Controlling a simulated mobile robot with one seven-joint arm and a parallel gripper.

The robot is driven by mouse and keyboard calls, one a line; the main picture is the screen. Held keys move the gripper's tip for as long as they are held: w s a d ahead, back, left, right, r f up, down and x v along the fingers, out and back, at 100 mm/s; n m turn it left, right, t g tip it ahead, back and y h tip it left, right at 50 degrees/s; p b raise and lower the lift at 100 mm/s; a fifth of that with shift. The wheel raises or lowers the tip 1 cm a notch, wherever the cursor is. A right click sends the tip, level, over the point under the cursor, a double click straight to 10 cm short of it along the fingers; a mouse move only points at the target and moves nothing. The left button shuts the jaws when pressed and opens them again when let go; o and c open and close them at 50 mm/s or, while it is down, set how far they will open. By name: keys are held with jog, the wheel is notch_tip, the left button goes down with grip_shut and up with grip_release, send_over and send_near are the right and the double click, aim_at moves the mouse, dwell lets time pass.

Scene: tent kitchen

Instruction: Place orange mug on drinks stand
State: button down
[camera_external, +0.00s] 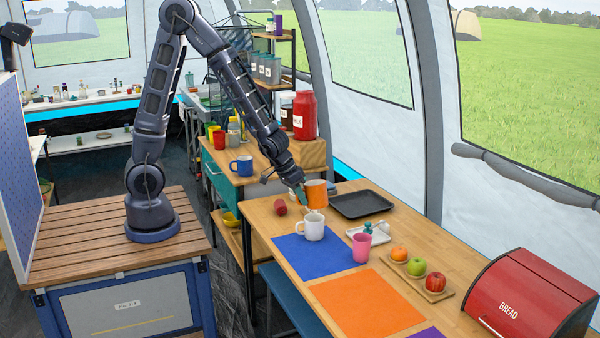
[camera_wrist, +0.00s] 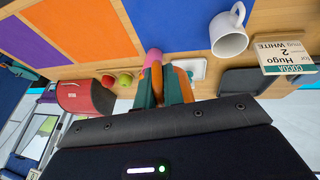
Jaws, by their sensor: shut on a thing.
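The orange mug (camera_external: 317,190) is at the far end of the long wooden table in the external view, behind the white mug (camera_external: 314,227). My gripper (camera_external: 304,192) is at its left side, shut on it. I cannot tell whether the mug touches the table. No drinks stand is labelled; the wooden-topped cabinet (camera_external: 222,154) behind the table, with a blue mug (camera_external: 241,166) and jars, may be it.
A black tray (camera_external: 362,205) is right of the orange mug. A red item (camera_external: 280,207) lies to its left. A pink cup (camera_external: 362,248) and white dish (camera_external: 378,235) are nearer. A card (camera_wrist: 287,55) shows in the wrist view. The red jar (camera_external: 304,115) stands on a wooden box.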

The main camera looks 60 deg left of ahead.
jog(key=w+a+r, duration=0.1)
jog(key=w+a, duration=0.3)
jog(key=a, duration=0.6)
jog(key=w+a, duration=0.5)
jog(key=a, duration=0.5)
jog(key=w+a+r, duration=0.1)
jog(key=w+a, duration=0.3)
jog(key=a, duration=0.5)
notch_tip(320, 180, up, 6)
jog(key=m+y, duration=0.2)
send_over(228, 166)
jog(key=s, duration=0.2)
jog(key=shift+g, duration=0.4)
jog(key=f, duration=2)
jog(key=shift+w+a, duration=0.2)
jog(key=shift+a, duration=0.15)
